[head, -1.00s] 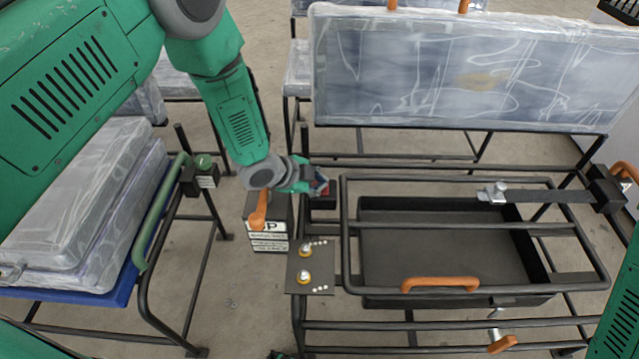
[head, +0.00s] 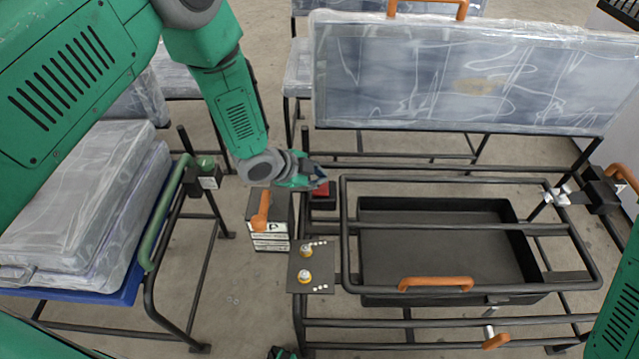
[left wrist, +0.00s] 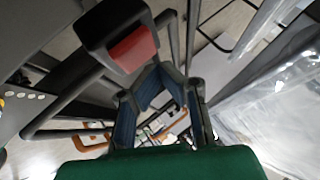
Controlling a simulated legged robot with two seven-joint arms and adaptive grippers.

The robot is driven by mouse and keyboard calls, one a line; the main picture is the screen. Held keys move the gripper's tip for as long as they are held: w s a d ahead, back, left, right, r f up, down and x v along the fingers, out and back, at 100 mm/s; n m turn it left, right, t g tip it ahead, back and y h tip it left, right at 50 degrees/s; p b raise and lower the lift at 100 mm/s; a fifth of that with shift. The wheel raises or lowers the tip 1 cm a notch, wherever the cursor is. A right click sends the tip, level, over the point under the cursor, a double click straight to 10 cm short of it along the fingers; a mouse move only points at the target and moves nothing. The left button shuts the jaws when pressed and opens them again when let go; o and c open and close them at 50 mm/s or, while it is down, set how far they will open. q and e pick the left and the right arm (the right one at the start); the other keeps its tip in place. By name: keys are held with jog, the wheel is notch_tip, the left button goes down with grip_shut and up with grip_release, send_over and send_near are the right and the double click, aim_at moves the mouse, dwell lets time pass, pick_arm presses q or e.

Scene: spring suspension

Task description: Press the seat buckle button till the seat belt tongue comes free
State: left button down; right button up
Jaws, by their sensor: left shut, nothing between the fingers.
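The seat buckle (head: 322,203) is a black block with a red button (head: 320,189) on top, at the left end of the bench frame. In the left wrist view the red button (left wrist: 133,49) is fully in sight. My left gripper (head: 321,180) is shut and empty, just behind the button in the head view and apparently apart from it. Its closed fingers also show in the left wrist view (left wrist: 158,78). The metal belt tongue (head: 557,195) is out of the buckle, far to the right beside the black belt housing (head: 601,195).
A black tray (head: 440,255) sits within the bench's tube frame, with an orange handle (head: 436,284) in front. A small plate with yellow-ringed knobs (head: 306,251) and a box with an orange lever (head: 261,212) stand near the buckle. A wrapped backrest (head: 460,75) rises behind.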

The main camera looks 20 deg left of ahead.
aim_at(320, 187)
pick_arm(q)
jog(key=shift+r+p, duration=2.1)
jog(key=shift+r, duration=0.65)
jog(key=shift+f, duration=0.1)
